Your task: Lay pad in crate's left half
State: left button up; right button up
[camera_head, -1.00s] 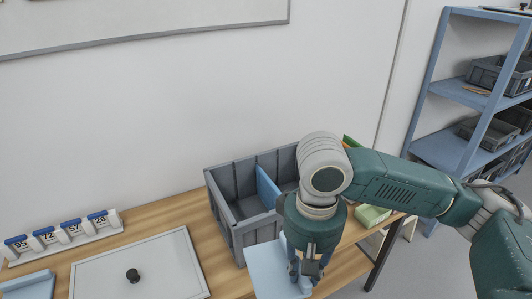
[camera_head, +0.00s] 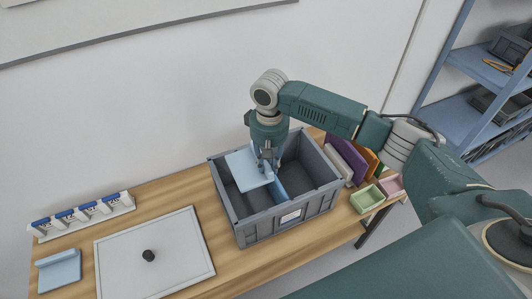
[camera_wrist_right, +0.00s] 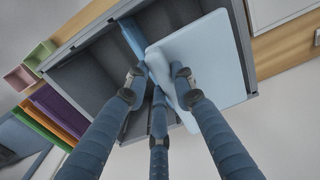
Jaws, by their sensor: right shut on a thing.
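The light blue pad (camera_head: 245,170) is held by my right gripper (camera_head: 270,165) over the left half of the grey crate (camera_head: 285,229). It looks roughly flat, slightly tilted, above the crate floor; its exact height is hard to tell. A blue divider (camera_head: 280,187) splits the crate into left and right halves, and the gripper is close to it. In the right wrist view the pad (camera_wrist_right: 215,60) sits between my fingers, with the crate (camera_wrist_right: 85,70) behind. Both halves look otherwise empty, though the pad hides part of the left floor. My left gripper is not in view.
A white board with a black knob (camera_head: 149,256), a number rack (camera_head: 85,214) and a light blue folded piece (camera_head: 60,271) lie on the table to the left. Purple and orange upright pieces (camera_head: 346,152), a green tray (camera_head: 367,199) and a pink tray (camera_head: 391,186) stand right of the crate.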

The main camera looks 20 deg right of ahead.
jog(key=shift+s+f, duration=0.15)
jog(key=shift+f, duration=0.6)
jog(key=b, duration=0.3)
send_over(268, 202)
jog(key=s+a, duration=0.1)
jog(key=s, duration=0.2)
notch_tip(268, 202, down, 5)
jog(key=shift+w+a+f+b, duration=0.1)
jog(key=shift+a+f+b, duration=0.05)
jog(key=shift+f+b, duration=6.8)
pick_arm(q)
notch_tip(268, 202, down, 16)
jog(key=p, duration=0.1)
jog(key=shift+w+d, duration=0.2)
pick_arm(e)
jog(key=shift+f, duration=0.7)
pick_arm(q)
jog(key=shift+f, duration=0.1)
pick_arm(e)
jog(key=shift+f, duration=0.65)
jog(key=o, duration=1.1)
